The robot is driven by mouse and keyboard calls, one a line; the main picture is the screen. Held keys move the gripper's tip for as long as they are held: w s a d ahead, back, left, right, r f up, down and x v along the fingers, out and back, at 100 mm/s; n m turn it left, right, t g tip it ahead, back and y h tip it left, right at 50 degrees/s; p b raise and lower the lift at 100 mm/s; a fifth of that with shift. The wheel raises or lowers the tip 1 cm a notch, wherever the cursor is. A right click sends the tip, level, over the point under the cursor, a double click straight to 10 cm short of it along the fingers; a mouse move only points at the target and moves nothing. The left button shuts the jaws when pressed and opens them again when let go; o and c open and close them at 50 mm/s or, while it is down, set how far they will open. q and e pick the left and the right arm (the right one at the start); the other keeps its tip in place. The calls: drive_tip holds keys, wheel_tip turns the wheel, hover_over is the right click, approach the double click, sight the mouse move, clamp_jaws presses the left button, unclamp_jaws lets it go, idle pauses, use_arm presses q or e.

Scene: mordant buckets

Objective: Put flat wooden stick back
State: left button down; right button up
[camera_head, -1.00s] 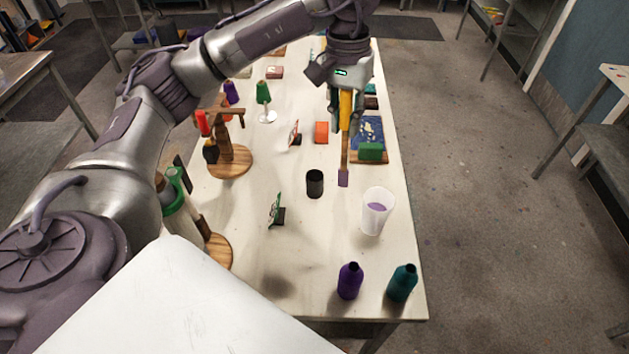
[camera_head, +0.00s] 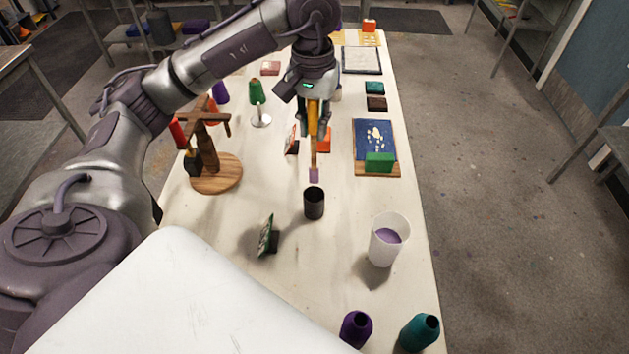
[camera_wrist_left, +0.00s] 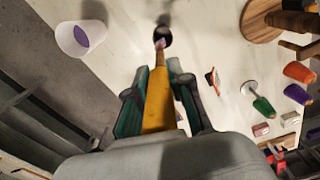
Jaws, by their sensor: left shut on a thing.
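The flat wooden stick (camera_head: 313,150) has a yellow handle and a purple-stained tip. My left gripper (camera_head: 313,128) is shut on its handle and holds it upright, tip down, above the table. In the left wrist view, the stick (camera_wrist_left: 158,95) runs between the fingers of the gripper (camera_wrist_left: 158,100), and its tip overlaps the black cup's opening. The black cup (camera_head: 314,204) stands on the table just below the tip in the head view. A translucent cup (camera_head: 385,248) with purple liquid stands to the right. My right gripper is not in view.
A wooden stand (camera_head: 215,178) with hanging spools is on the left. A small card (camera_head: 266,236) stands left of the black cup. Purple (camera_head: 356,329) and teal (camera_head: 418,332) bottles are at the near edge. A blue printed board (camera_head: 376,140) lies at right.

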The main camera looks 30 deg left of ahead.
sight(314, 167)
use_arm(q)
drive_tip(key=shift+w+a+f+b, duration=0.15)
drive_tip(key=shift+f+b, duration=0.2)
drive_tip(key=shift+f, duration=0.25)
drive_tip(key=shift+w+f+b, duration=0.15)
drive_tip(key=shift+f+b, duration=0.2)
drive_tip(key=shift+f, duration=0.25)
wheel_tip(314, 167, down, 5)
drive_tip(key=shift+w+a+r+p, duration=0.1)
drive_tip(key=shift+a+r+p, duration=0.05)
drive_tip(key=shift+p, duration=0.65)
wheel_tip(314, 167, down, 5)
drive_tip(key=shift+f+p, duration=0.15)
drive_tip(key=shift+p, duration=0.7)
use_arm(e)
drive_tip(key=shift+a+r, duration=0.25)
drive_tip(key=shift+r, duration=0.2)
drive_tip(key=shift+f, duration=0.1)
use_arm(q)
drive_tip(key=shift+f+b, duration=0.2)
drive_tip(key=shift+b, duration=0.1)
drive_tip(key=c, duration=1.1)
unclamp_jaws()
drive_tip(key=shift+o, duration=0.2)
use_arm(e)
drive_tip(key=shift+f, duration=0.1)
use_arm(q)
drive_tip(key=shift+r, duration=0.15)
